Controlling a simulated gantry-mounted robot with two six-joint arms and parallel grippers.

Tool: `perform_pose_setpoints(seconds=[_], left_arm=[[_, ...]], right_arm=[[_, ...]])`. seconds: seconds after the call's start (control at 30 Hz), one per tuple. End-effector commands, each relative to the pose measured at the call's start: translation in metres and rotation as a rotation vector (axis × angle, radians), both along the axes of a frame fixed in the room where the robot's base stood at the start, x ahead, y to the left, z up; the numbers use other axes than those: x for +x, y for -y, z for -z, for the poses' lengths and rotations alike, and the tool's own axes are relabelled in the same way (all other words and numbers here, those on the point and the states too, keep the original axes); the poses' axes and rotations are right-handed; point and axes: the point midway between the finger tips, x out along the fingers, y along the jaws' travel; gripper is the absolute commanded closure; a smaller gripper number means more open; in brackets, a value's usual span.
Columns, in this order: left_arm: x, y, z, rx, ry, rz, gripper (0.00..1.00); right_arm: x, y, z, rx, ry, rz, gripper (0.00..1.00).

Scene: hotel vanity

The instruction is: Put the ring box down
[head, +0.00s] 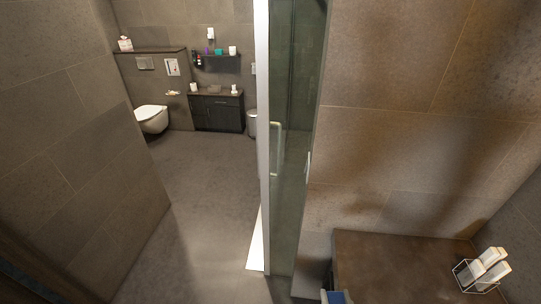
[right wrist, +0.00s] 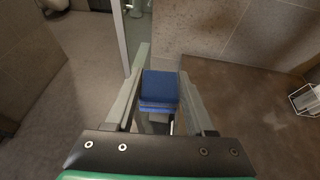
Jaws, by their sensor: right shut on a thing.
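The ring box is a small blue box (right wrist: 160,88) between the two fingers of my right gripper (right wrist: 162,78) in the right wrist view. My right gripper is shut on it. In the head view only a bit of the blue box (head: 334,297) and the tip of my right gripper (head: 337,295) show at the bottom edge, by the front left corner of a dark brown counter (head: 390,255). The box appears to be near the counter's left edge; I cannot tell its height above it. My left gripper is not in view.
A wire holder with white bottles (head: 484,270) stands at the counter's right. The counter's middle is clear. A glass door (head: 290,150) with a handle stands left of the counter. A toilet (head: 152,119) and dark cabinet (head: 217,112) are far back.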

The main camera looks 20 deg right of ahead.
Motion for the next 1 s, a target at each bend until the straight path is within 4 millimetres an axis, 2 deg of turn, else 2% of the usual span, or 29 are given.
perform_pose_setpoints(seconds=[0.03, 0.2, 0.37, 0.53, 0.6, 0.87, 1.0], left_arm=[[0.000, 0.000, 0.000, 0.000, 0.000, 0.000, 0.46], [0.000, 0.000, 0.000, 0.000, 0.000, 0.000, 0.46], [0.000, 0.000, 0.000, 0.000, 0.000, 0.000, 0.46], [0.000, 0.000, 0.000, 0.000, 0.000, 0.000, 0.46], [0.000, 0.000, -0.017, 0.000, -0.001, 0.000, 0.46], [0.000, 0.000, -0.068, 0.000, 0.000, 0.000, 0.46], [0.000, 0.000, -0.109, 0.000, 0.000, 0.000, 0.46]], right_arm=[[0.009, -0.008, -0.010, 0.001, 0.008, -0.014, 0.99], [0.028, -0.032, -0.036, 0.001, 0.006, -0.059, 0.99], [0.039, -0.054, -0.053, 0.000, 0.003, -0.116, 0.99], [0.028, -0.056, -0.031, -0.001, -0.006, -0.177, 0.99], [0.027, -0.058, -0.043, 0.003, -0.011, -0.173, 0.99], [0.012, -0.059, -0.063, 0.017, -0.034, -0.102, 0.99], [-0.001, -0.059, -0.083, 0.015, -0.037, -0.053, 0.99]])
